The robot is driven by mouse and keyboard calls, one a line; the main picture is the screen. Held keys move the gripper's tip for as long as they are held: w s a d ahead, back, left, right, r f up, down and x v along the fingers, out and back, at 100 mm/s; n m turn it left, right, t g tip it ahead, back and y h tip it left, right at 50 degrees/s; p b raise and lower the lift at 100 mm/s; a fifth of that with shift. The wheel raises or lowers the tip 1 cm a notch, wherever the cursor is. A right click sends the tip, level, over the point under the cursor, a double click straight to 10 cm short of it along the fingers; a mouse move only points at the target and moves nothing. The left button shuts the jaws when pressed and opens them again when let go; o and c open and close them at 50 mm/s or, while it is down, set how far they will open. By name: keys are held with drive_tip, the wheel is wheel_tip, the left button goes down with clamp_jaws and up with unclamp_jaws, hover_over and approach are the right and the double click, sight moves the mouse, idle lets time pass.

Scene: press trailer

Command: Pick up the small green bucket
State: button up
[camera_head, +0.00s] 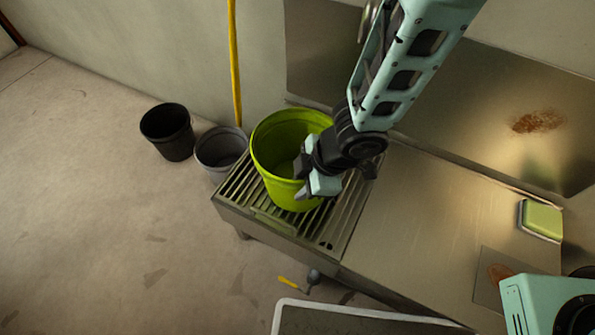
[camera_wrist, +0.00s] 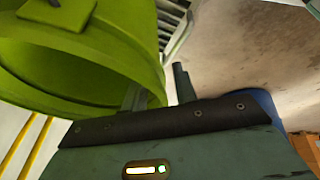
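The small green bucket (camera_head: 283,190) stands upright on the slatted drain section at the left end of the metal counter in the head view. It looks empty, though part of its inside is hidden. My gripper (camera_head: 312,183) is at the bucket's right front rim and covers part of it. In the wrist view the green bucket (camera_wrist: 115,52) fills the upper left. The two fingers of my gripper (camera_wrist: 160,92) are apart, one on the inner side of the rim and one outside, with the wall between them. Gaps show beside the wall, so it does not look clamped.
A black bucket (camera_head: 168,132) and a grey bucket (camera_head: 221,149) stand on the floor to the left. A yellow pole (camera_head: 235,65) leans by the wall. A green sponge-like block (camera_head: 541,219) lies on the counter's right. The counter's middle (camera_head: 420,215) is clear.

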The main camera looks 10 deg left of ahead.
clamp_jaws()
drive_tip(key=shift+a, duration=0.1)
idle(1.3)
